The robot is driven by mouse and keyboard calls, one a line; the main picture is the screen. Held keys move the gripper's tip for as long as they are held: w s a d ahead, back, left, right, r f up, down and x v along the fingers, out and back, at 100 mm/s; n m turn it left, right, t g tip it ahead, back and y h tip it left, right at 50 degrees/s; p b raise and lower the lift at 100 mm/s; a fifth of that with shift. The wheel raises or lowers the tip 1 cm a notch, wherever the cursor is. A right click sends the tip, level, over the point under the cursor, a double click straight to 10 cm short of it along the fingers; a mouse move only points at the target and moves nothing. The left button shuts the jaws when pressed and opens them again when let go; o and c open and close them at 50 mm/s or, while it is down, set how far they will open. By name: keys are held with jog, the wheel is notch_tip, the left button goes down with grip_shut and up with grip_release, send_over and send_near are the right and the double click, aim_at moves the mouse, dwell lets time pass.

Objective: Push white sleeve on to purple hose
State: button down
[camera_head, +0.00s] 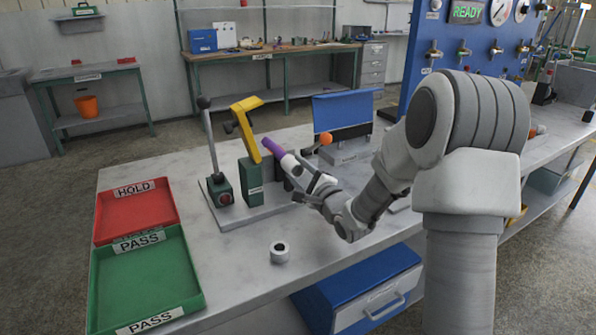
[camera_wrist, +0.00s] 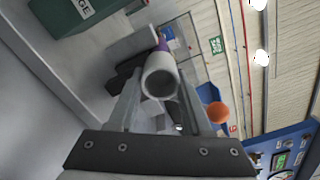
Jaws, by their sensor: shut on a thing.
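The purple hose (camera_head: 273,149) slants down and right from the fixture under the yellow lever (camera_head: 246,128). The white sleeve (camera_head: 289,163) is in line with its lower right end and meets it in the picture; I cannot tell how far it overlaps. My gripper (camera_head: 305,178) is shut on the white sleeve. In the wrist view the white sleeve (camera_wrist: 158,82) is between the fingers, its open end facing the camera. A bit of the purple hose (camera_wrist: 162,44) shows beyond it; the rest is hidden.
A white ring-shaped piece (camera_head: 279,253) stands on the table (camera_head: 226,275). A red HOLD tray (camera_head: 132,212) and a green PASS tray (camera_head: 146,275) are at left. An upright lever (camera_head: 209,140) and an orange ball (camera_head: 325,138) flank the fixture. The table's front middle is mostly clear.

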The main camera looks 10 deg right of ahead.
jog(key=shift+w+a+r, duration=0.1)
jog(key=shift+w+r, duration=0.15)
jog(key=shift+r, duration=0.05)
jog(key=shift+w+a+r, duration=0.15)
jog(key=shift+w+a, duration=0.05)
jog(key=shift+a, duration=0.1)
dwell(0.9)
jog(key=shift+s+d+f+p, duration=0.2)
jog(key=shift+s+f+p, duration=0.2)
jog(key=shift+s, duration=0.15)
dwell(0.4)
jog(key=shift+v, duration=1.8)
jog(key=shift+d, duration=0.2)
jog(key=shift+s, duration=0.1)
